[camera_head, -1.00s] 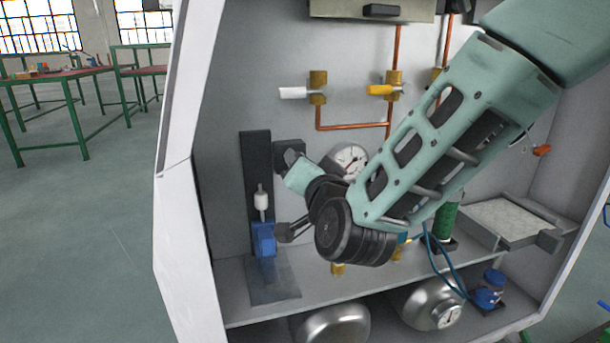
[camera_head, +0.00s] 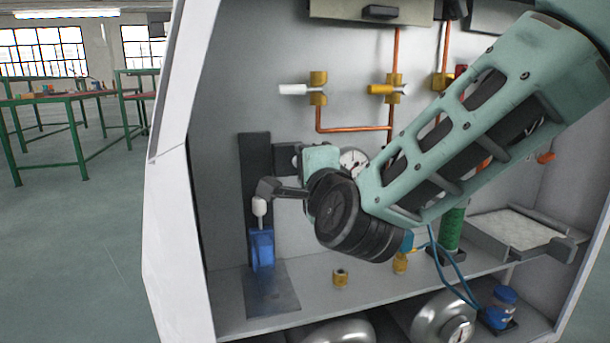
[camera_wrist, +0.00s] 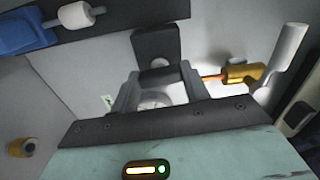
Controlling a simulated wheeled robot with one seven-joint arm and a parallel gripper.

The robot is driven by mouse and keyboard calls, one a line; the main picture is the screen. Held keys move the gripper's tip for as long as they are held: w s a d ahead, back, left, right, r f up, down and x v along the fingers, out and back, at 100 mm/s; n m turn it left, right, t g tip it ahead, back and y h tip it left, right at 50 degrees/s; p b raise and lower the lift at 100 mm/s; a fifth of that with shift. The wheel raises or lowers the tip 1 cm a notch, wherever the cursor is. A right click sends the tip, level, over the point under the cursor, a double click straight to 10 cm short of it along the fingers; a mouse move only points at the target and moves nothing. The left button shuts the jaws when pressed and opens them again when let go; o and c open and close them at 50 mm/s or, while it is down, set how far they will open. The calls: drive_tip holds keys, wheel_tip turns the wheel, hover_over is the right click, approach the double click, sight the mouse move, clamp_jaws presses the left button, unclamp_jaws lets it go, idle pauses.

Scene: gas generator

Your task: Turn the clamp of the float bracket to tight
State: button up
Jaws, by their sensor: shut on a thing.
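My gripper (camera_head: 300,160) is up against a dark block (camera_head: 283,157) on the back wall, beside a tall black rail (camera_head: 255,175). In the wrist view, the two grey fingers of my gripper (camera_wrist: 160,84) are shut on a dark piece, the clamp (camera_wrist: 160,75), in front of the block (camera_wrist: 155,45). The clamp's marking does not show. In the head view, my gripper body mostly hides the clamp. A white float (camera_head: 259,207) stands above a blue base (camera_head: 261,250) in front of the rail. The float also shows in the wrist view (camera_wrist: 75,15).
A gauge (camera_head: 353,162) is partly hidden close behind my wrist. A white-handled valve (camera_head: 318,88) and a yellow-handled valve (camera_head: 392,88) sit above on copper pipes. A shelf (camera_head: 365,285) lies below, with a brass fitting (camera_head: 340,278). The cabinet's white side wall (camera_head: 170,220) stands left.

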drive_tip(key=shift+m, duration=0.5)
drive_tip(key=o, duration=1)
drive_tip(key=shift+b+v, duration=1.6)
drive_tip(key=shift+v, duration=7.15)
